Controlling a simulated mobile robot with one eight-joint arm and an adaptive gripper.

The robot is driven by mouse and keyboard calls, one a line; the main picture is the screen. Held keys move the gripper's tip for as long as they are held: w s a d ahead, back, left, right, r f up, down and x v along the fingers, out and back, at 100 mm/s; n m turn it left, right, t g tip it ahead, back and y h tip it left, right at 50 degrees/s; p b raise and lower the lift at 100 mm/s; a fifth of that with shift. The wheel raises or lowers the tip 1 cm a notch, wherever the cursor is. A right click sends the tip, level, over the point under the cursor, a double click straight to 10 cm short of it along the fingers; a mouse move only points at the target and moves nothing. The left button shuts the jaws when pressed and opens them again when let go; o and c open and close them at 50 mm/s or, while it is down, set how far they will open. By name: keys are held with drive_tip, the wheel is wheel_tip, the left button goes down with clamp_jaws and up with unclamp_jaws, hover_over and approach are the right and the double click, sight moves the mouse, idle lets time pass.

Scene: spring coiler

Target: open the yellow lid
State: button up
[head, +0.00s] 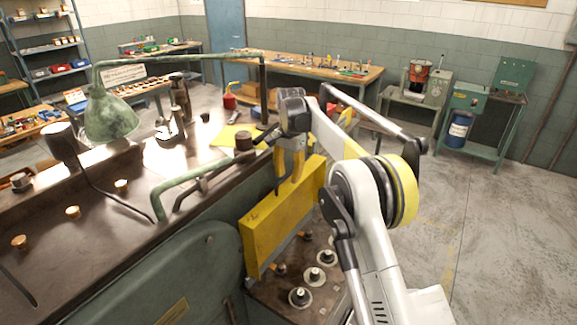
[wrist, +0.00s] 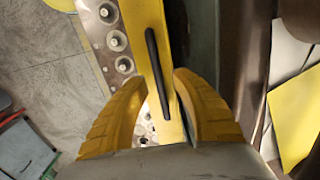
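The yellow lid (head: 285,220) is a long box-like panel on the green machine, with its broad face toward the left in the head view. A thin dark bar handle (wrist: 157,75) runs along the lid (wrist: 142,14) in the wrist view. The handle's dark end (head: 278,189) shows near my gripper in the head view. My gripper (wrist: 160,78) has curved yellow fingers, spread apart on both sides of the handle, with gaps visible. In the head view my gripper (head: 289,176) is just above the lid's top edge. Whether the fingertips touch the lid is unclear.
Several round metal fittings (head: 314,275) sit beside the lid. A green curved handle (head: 190,182) and a green lamp (head: 109,115) stand on the machine top to the left. A yellow sheet (head: 232,135) lies behind. The floor at right is clear.

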wheel_tip(320, 180, up, 12)
drive_tip(key=shift+s+d+f, duration=0.2)
drive_tip(key=shift+f, duration=0.05)
idle(0.3)
drive_tip(key=s+d+r+n+t+b, duration=0.2)
drive_tip(key=s+d+r+b, duration=0.2)
drive_tip(key=s+d+b, duration=0.25)
drive_tip(key=s+d+f+n+t+b, duration=0.1)
drive_tip(key=s+d+f+b, duration=0.15)
drive_tip(key=s, duration=0.45)
drive_tip(key=s+d+f+n+t+b, duration=0.1)
drive_tip(key=s+d+f+b, duration=0.15)
drive_tip(key=s, duration=0.45)
drive_tip(key=s+d+f+n+t+b, duration=0.1)
drive_tip(key=s+d+f+b, duration=0.1)
drive_tip(key=s+f, duration=0.9)
drive_tip(key=s+d+f+n+t+b, duration=0.1)
drive_tip(key=s+f+b, duration=0.4)
drive_tip(key=s+f, duration=0.5)
drive_tip(key=shift+s+d+f+n+t, duration=0.4)
drive_tip(key=shift+s+n+t, duration=0.1)
drive_tip(key=shift+s+n, duration=0.1)
